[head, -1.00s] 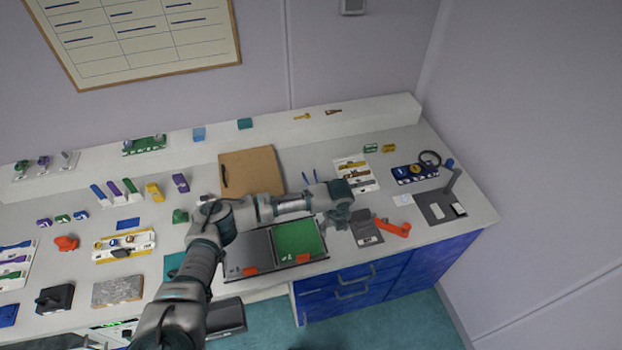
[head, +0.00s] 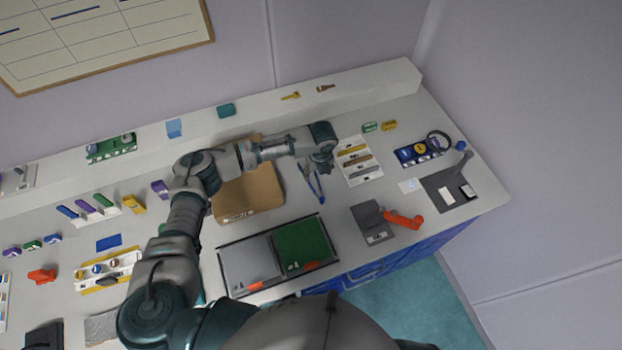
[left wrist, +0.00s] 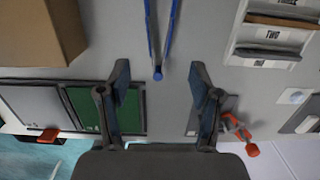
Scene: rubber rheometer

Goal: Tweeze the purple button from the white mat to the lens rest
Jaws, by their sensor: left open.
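I cannot tell which item is the lens rest. My right gripper is out of view.
A cardboard box (head: 250,195) stands left of the tweezers and a labelled white tray (head: 366,178) right. Nearer are a grey-and-green tray (head: 303,243) and a grey device with a red handle (head: 403,219). A black ring (head: 438,140) and dark stand (head: 437,193) stand far right.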

